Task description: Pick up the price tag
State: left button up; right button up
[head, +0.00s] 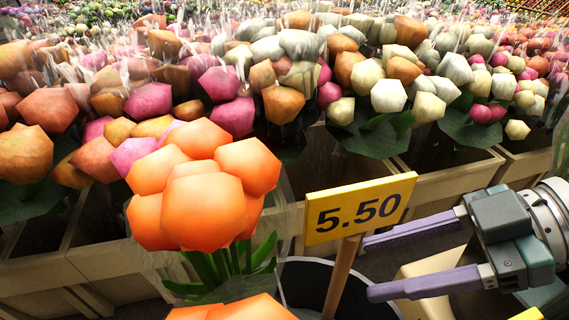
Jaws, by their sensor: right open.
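My right gripper (366,268) comes in from the right with two purple fingers spread apart. The upper fingertip shows just below the board, and the lower one is near the stick on its right side. I cannot tell whether either finger touches the stick. Nothing shows between the fingers. My left gripper is not in view.
The orange tulip bunch (200,190) in a clear wrap stands close to the tag's left. A dark round bucket (300,285) is under the tag. Beige crates (105,262) hold many tulip bunches behind. More orange blooms (245,309) show at the bottom edge.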

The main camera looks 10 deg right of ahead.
aim_at(344, 285)
jog(key=b+x, duration=0.1)
jog(key=x, duration=0.1)
jog(key=b+x, duration=0.1)
jog(key=x, duration=0.1)
jog(key=s+b+x, duration=0.1)
jog(key=x, duration=0.1)
jog(key=shift+a+f, duration=0.1)
jog(key=shift+f, duration=0.1)
jog(key=shift+a+f, duration=0.1)
jog(key=shift+a, duration=0.15)
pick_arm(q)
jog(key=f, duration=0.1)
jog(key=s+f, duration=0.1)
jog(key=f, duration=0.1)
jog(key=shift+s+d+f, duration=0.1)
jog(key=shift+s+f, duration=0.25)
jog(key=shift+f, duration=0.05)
pick_arm(e)
jog(key=shift+c, duration=0.3)
jog(key=c, duration=0.4)
grip_shut()
